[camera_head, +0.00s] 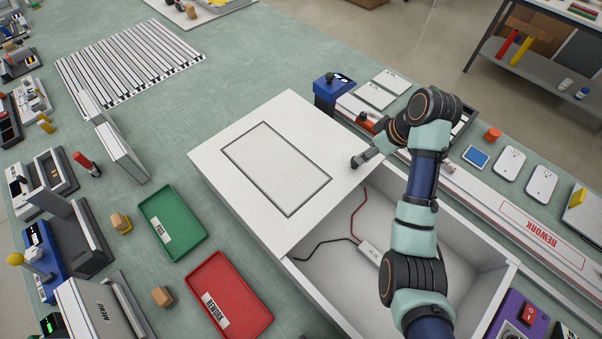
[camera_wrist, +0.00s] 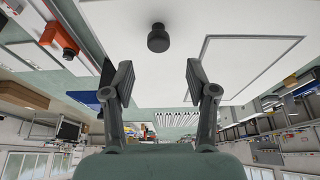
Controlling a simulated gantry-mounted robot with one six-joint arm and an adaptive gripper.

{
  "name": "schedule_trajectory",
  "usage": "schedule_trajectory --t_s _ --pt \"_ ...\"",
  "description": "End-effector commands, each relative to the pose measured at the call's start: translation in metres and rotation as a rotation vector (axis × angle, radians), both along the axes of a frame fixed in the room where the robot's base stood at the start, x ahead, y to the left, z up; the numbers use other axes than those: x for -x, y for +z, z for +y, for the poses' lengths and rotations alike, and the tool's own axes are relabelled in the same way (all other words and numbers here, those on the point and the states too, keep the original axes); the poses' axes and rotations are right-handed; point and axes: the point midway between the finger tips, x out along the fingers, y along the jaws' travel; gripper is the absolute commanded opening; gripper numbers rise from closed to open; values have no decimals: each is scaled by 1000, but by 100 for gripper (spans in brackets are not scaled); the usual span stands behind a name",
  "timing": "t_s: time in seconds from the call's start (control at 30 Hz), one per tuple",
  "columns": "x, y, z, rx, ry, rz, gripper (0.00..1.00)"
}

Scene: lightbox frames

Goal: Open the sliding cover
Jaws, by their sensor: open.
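The white sliding cover (camera_head: 240,135), with a dark rectangular outline on it, lies over the upper-left part of a white box (camera_head: 330,310). The lower-right part of the box is uncovered and shows a small white device (camera_head: 370,252) with red and black wires. My gripper (camera_head: 358,161) is at the cover's right side, close to its surface. In the wrist view, my gripper (camera_wrist: 158,84) is open and empty. A dark round knob (camera_wrist: 158,38) stands on the white cover (camera_wrist: 120,25) beyond the fingertips, centred between them and apart from both. In the head view the knob cannot be made out.
A green tray (camera_head: 183,208) and a red tray (camera_head: 262,318) lie left of the box. A rail marked REWORK (camera_head: 560,244) and several small parts line its right side. The green mat (camera_head: 235,70) is clear beyond the cover.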

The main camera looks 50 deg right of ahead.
Motion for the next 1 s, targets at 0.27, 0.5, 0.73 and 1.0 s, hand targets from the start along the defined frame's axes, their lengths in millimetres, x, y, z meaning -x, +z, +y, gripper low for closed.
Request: schedule_trajectory --t_s 0.27,0.5,0.73,1.0 --pt "-5 -16 -1 -5 1 3 57" --pt "-22 -57 -2 -3 0 3 57" --pt "-29 -72 -2 -1 -1 1 57" --pt "-29 -72 -2 -1 -1 1 44"
